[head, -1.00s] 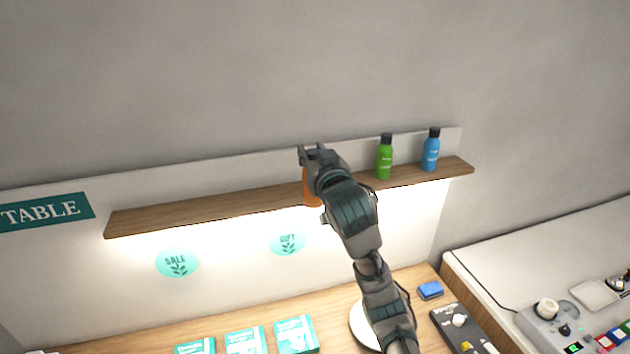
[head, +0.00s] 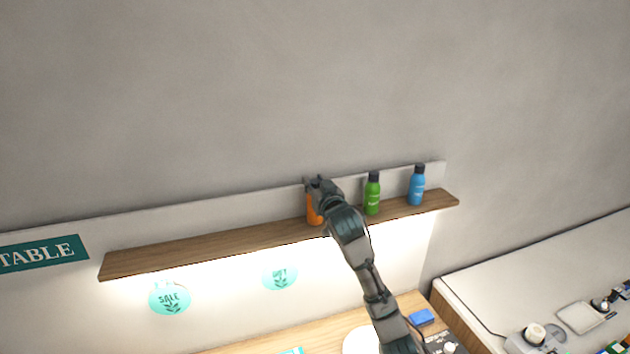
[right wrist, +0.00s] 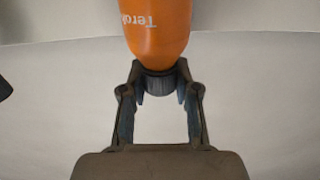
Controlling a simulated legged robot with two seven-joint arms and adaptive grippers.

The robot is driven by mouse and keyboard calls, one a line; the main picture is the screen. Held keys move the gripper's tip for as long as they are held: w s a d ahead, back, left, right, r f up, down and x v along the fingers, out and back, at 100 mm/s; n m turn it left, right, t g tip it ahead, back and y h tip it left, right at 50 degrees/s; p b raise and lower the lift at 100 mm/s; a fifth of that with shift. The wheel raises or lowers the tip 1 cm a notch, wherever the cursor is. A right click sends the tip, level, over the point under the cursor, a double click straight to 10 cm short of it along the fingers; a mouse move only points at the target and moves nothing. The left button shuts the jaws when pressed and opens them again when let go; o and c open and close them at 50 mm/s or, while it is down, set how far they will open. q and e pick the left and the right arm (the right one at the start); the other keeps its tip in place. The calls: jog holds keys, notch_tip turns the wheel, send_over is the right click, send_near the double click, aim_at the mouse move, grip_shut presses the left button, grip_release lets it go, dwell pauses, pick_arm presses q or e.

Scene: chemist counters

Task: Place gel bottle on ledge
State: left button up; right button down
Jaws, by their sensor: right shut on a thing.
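An orange gel bottle (head: 314,211) is upright at the wooden ledge (head: 190,240), left of the green bottle. In the head view its top is hidden by my right gripper (head: 316,184). In the right wrist view the orange bottle (right wrist: 158,25) shows its dark cap between the two fingers, and my right gripper (right wrist: 160,84) is shut on that cap. The bottle's base appears to be at the ledge's surface, but I cannot tell if it touches. My left gripper is not in view.
A green bottle (head: 372,196) and a blue bottle (head: 416,187) stand on the ledge to the right. The ledge's left part is clear. A counter with a blue block (head: 421,317) lies underneath.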

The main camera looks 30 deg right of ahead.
jog(key=shift+a, duration=0.85)
jog(key=c, duration=0.9)
grip_release()
jog(key=shift+a, duration=0.1)
jog(key=shift+o, duration=0.2)
jog(key=shift+d, duration=0.6)
jog(key=shift+s+f, duration=0.1)
jog(key=shift+s, duration=0.2)
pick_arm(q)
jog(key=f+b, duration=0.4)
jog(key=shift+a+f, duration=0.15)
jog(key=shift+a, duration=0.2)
pick_arm(e)
jog(key=v, duration=1.1)
jog(key=shift+s, duration=0.25)
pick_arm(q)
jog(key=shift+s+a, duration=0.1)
pick_arm(e)
jog(key=shift+a, duration=0.35)
